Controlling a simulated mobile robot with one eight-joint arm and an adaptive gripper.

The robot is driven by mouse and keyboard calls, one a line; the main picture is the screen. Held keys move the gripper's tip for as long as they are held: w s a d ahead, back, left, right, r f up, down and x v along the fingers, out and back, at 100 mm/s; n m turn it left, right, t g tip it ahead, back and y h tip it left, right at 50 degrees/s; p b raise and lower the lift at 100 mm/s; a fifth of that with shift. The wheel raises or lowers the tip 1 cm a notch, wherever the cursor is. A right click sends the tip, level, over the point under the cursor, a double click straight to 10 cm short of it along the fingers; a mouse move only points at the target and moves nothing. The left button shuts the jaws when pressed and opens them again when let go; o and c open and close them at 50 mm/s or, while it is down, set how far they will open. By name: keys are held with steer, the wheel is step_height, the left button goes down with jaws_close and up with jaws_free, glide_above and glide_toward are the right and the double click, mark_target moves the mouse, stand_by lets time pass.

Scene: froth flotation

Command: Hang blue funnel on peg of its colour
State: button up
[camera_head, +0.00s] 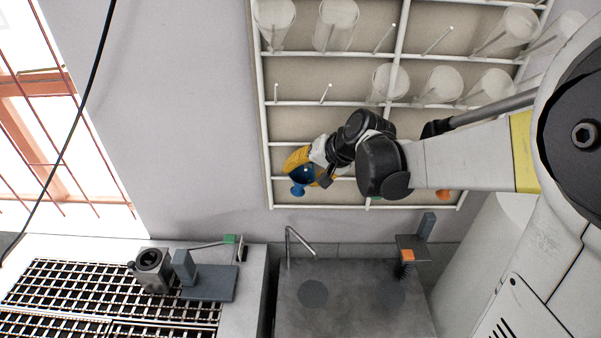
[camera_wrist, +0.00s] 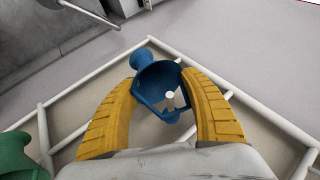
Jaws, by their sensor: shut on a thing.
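The blue funnel (camera_head: 303,176) is in my gripper (camera_head: 305,167), low at the left of the white-framed rack. In the wrist view the funnel (camera_wrist: 158,76) sits between the yellow fingers of my gripper (camera_wrist: 165,88), which are shut on it. A pale peg tip (camera_wrist: 170,97) shows within the funnel's open outline. I cannot tell whether the peg passes through the funnel or lies behind it. A blue flared part (camera_head: 298,190) shows just below the fingers. My wrist hides part of the rack.
The rack frame (camera_head: 262,100) holds several clear beakers (camera_head: 337,22) and bare pegs above. A green piece (camera_wrist: 18,158) and an orange piece (camera_head: 445,195) are on its lower part. Below is a grey sink (camera_head: 345,300) with a faucet (camera_head: 290,245). Open wall lies left.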

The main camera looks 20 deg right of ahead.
stand_by(0.3)
steer(key=o, duration=1.2)
